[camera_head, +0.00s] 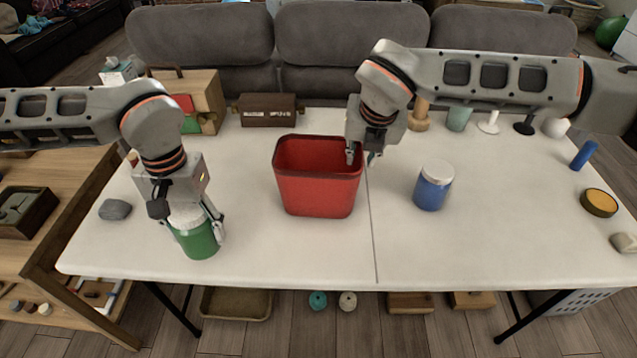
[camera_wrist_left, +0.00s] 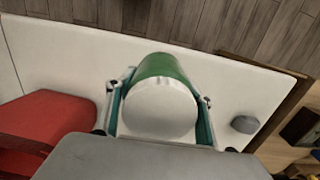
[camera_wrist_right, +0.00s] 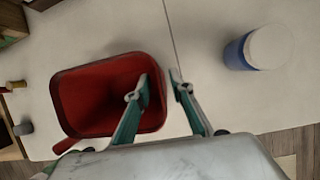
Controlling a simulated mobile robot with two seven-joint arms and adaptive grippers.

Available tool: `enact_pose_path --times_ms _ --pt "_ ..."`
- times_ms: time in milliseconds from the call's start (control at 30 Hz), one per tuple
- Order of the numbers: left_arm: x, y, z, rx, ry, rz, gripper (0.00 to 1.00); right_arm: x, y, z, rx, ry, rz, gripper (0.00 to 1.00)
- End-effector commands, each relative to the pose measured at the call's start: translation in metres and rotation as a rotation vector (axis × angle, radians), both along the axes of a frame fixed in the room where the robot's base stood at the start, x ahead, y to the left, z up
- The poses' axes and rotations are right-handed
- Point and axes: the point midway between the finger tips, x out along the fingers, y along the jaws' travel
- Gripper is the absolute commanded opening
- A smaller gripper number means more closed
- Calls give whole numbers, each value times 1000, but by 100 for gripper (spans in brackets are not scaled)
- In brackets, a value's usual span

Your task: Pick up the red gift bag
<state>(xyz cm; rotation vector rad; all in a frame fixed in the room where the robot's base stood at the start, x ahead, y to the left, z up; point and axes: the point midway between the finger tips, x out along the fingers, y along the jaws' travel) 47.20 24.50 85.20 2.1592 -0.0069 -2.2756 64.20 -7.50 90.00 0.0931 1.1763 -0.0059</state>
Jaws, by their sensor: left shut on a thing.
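The red gift bag (camera_head: 315,192) is an open-topped, empty-looking red container upright in the middle of the white table; it also shows in the right wrist view (camera_wrist_right: 78,98) and at the left of the left wrist view (camera_wrist_left: 45,115). My right gripper (camera_head: 361,157) is open at the bag's right rim. In the right wrist view, one finger lies over the bag's opening and the other outside its wall, with a gap between the tips. My left gripper (camera_head: 189,226) is shut around a green jar with a white lid (camera_head: 200,242), left of the bag.
A blue jar with a white lid (camera_head: 434,188) stands right of the bag. A brown box (camera_head: 268,110) and a wooden box (camera_head: 203,98) stand behind. A grey stone (camera_head: 115,209) lies at the left. The front middle of the white table (camera_head: 300,245) is clear.

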Motion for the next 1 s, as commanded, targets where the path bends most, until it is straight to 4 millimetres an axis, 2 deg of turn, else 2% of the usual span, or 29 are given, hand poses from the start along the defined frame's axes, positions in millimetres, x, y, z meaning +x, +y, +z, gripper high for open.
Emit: enact_pose_path --times_ms 167,467,1000 --pt "0 0 -2 0 2 0 26 2 0 -12 -1 2 0 22" --pt "-1 0 -13 0 14 0 26 15 2 -50 1 3 -1 22" --pt "-1 0 -11 0 11 0 26 16 2 -52 1 0 0 22"
